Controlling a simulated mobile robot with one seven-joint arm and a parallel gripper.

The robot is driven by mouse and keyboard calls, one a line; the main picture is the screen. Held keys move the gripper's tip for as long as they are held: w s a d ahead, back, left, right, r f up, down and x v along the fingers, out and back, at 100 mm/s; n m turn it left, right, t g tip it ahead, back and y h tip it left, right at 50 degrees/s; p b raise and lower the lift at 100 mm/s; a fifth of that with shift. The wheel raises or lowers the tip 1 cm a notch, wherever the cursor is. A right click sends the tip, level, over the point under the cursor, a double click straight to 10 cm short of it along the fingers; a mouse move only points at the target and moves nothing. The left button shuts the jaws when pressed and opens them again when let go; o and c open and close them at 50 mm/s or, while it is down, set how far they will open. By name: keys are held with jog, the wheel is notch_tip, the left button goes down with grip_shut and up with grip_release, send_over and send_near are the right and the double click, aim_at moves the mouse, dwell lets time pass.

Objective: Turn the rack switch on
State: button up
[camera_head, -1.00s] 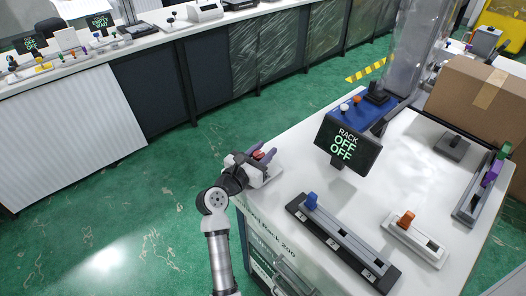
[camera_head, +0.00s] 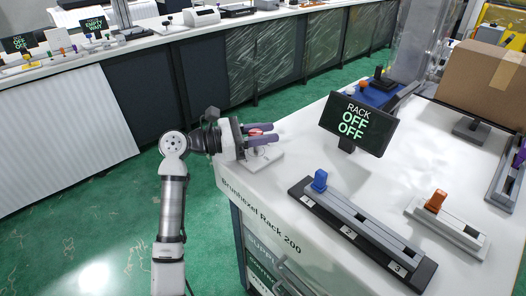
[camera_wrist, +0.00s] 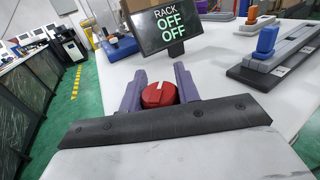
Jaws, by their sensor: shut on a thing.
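A red rotary knob (camera_head: 256,133) sits on a pale base plate (camera_head: 266,161) at the left corner of the white table. In the wrist view, the red knob (camera_wrist: 158,95) shows a light mark on top. My gripper (camera_head: 270,133) has its two purple fingers on either side of the knob, shut on it. The wrist view also shows my gripper (camera_wrist: 158,78) around the knob. A black display (camera_head: 357,125) behind the knob reads "RACK OFF OFF".
A black rail with a blue lever (camera_head: 320,180) and numbered positions lies along the table's front. A grey slider with an orange lever (camera_head: 436,200) is right of it. A cardboard box (camera_head: 485,75) stands at the back right. Green floor lies left.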

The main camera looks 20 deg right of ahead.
jog(key=m+g+y+b, duration=0.1)
jog(key=g+b, duration=0.1)
jog(key=m+g+b, duration=0.2)
jog(key=m+g+y+b, duration=0.1)
jog(key=g+b, duration=0.1)
jog(key=g, duration=0.1)
jog(key=shift+s+a+f+m+y, duration=0.1)
jog(key=shift+s+f+m+y, duration=0.2)
jog(key=shift+s+m, duration=0.1)
jog(key=m+g+y+b, duration=0.1)
jog(key=g, duration=0.1)
jog(key=m+g+y+b, duration=0.1)
jog(key=m+y, duration=0.1)
jog(key=shift+s+a+r+g, duration=0.2)
jog(key=shift+g, duration=0.2)
jog(key=shift+s+a+m+g+y+b, duration=0.15)
jog(key=shift+m+g+y+b, duration=0.35)
jog(key=shift+m+g+y, duration=0.45)
jog(key=shift+y, duration=0.35)
jog(key=o, duration=1)
jog(key=shift+r, duration=0.1)
